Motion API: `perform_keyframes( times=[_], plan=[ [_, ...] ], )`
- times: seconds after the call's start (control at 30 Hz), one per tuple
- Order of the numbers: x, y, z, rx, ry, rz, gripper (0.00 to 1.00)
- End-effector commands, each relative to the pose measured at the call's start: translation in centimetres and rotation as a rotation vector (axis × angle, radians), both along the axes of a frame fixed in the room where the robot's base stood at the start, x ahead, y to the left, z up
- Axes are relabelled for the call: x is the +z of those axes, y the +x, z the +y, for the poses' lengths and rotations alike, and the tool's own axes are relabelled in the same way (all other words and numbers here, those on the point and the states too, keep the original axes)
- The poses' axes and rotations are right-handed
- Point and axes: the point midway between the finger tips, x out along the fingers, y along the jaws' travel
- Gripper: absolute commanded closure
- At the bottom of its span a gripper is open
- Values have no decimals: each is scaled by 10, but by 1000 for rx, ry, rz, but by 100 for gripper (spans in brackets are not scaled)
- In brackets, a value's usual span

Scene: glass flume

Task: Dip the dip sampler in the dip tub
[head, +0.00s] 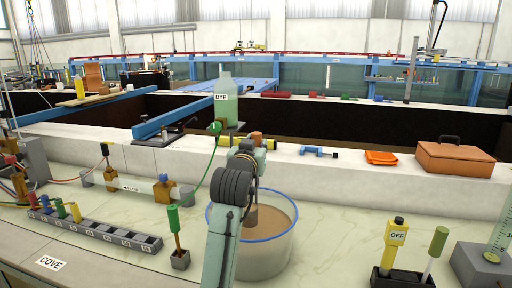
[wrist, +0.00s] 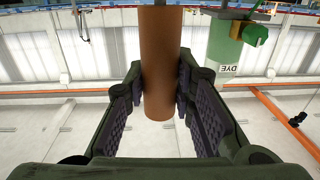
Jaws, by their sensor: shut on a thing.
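My gripper (head: 250,150) is above the dip tub, shut on the dip sampler. In the wrist view the sampler is a brown cylinder (wrist: 160,60) between the two dark ridged pads. In the head view its brown top (head: 257,138) shows above the fingers. The dip tub (head: 265,258) is a pale round tub with a blue rim, holding tan liquid. A brown piece (head: 251,215), seemingly the sampler's lower end, shows over the liquid beside my arm. My arm hides part of the tub, and I cannot tell whether that end touches the liquid.
A DYE bottle (head: 226,104) stands behind my gripper on the flume wall. An orange case (head: 455,157) and orange cloth (head: 381,157) lie to the right.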

Motion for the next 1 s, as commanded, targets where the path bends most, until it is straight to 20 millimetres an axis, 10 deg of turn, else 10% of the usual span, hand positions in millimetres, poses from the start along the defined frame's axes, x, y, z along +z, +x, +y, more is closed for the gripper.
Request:
perform_keyframes(
  times=[1.0],
  plan=[
    [77, 0, 0, 0, 0, -3, 100]
  ],
)
